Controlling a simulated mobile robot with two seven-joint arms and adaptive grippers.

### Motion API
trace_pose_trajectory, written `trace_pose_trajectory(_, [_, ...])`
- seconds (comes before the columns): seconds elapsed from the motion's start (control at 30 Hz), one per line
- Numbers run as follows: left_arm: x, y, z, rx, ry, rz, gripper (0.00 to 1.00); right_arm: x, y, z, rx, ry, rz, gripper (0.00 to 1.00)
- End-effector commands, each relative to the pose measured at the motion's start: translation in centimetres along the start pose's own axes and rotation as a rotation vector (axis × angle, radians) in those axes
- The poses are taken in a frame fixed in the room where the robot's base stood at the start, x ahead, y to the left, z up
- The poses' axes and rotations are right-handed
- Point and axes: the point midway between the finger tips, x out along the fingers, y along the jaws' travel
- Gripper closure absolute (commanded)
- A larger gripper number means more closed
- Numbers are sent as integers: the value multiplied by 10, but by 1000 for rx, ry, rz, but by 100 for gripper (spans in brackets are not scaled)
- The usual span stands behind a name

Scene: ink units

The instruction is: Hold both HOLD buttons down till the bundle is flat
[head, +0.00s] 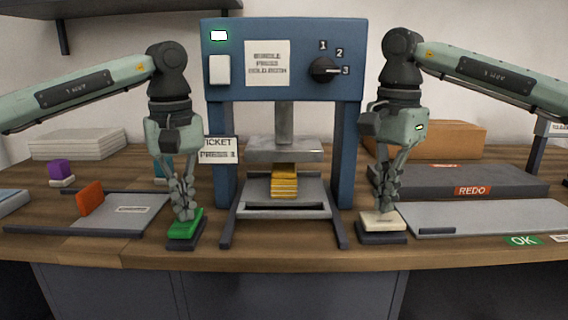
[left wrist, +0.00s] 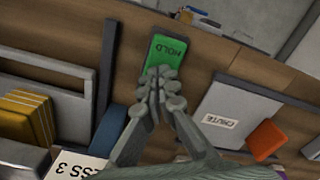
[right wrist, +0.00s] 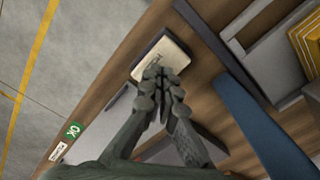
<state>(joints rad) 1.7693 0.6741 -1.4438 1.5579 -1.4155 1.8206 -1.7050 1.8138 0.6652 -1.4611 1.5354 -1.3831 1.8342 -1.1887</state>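The blue press (head: 284,60) stands mid-table with its grey plate (head: 284,150) lowered onto or just above the yellow bundle (head: 284,182), which still has visible thickness. My left gripper (head: 186,215) has its fingers shut with the tips at the green HOLD button (head: 184,231); the left wrist view shows the lit green button (left wrist: 168,50) under the tips. My right gripper (head: 386,208) has its fingers shut with the tips at the cream button (head: 382,222), also in the right wrist view (right wrist: 158,55). Whether either button is fully down I cannot tell.
The dial (head: 324,69) points toward 3. A ticket card (head: 218,150) reads PRESS 3. A grey tray with an orange block (head: 90,198) lies left; a REDO tray (head: 472,190) and an OK tray (head: 480,216) lie right. A cardboard box (head: 450,138) stands behind.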

Motion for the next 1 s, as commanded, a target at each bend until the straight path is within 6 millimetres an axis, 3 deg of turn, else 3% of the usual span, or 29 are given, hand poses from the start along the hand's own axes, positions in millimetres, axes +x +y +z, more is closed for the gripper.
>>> trace_pose_trajectory(0.2, [8,0,1,1,-3,-2,100,0,0,0,0,0,0,100])
trace_pose_trajectory(1.0, [7,0,1,0,-3,-3,100,20,0,0,0,0,1,100])
